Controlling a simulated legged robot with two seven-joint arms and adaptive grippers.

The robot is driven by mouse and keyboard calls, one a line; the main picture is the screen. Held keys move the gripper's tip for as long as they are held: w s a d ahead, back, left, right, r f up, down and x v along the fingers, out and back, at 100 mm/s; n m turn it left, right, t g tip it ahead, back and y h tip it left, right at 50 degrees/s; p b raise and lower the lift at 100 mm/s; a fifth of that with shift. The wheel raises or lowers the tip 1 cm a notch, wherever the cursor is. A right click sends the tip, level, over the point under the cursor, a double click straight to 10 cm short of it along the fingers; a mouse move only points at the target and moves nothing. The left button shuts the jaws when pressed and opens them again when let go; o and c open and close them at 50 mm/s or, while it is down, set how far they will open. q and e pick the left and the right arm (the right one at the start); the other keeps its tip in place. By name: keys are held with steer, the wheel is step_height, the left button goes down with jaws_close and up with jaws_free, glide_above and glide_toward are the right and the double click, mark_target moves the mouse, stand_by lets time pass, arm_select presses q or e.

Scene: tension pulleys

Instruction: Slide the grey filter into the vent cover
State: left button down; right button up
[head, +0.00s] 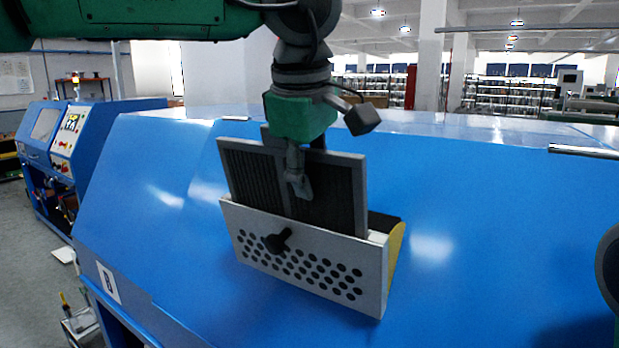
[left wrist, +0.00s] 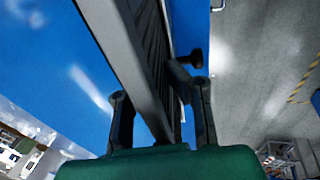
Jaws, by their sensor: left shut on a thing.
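The grey filter (head: 343,190) is a framed panel with dark ribbed faces, and it stands nearly upright. My left gripper (head: 298,184) reaches down from above and is shut on the filter's upper middle. In the left wrist view the filter (left wrist: 122,50) runs between the fingers of my left gripper (left wrist: 160,108). The vent cover (head: 305,268) has a pale front plate with rows of round holes and a black knob. The filter's lower part is hidden behind this plate, so I cannot tell how deep it sits. My right gripper is not in view.
The vent cover is on the sloped face of a large blue machine (head: 480,220), with a yellow side piece (head: 396,247) at its right. A metal bar (head: 583,152) lies at the upper right. Another blue machine (head: 75,140) stands at the left. The slope around the cover is clear.

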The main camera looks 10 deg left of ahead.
mark_target(313, 224)
arm_select(q)
steer(key=shift+x, duration=1.6)
steer(key=shift+s+d+f, duration=0.1)
steer(key=shift+f, duration=0.15)
steer(key=shift+f, duration=0.6)
steer(key=shift+r, duration=0.4)
steer(key=shift+f, duration=0.2)
stand_by(0.4)
steer(key=shift+f, duration=0.15)
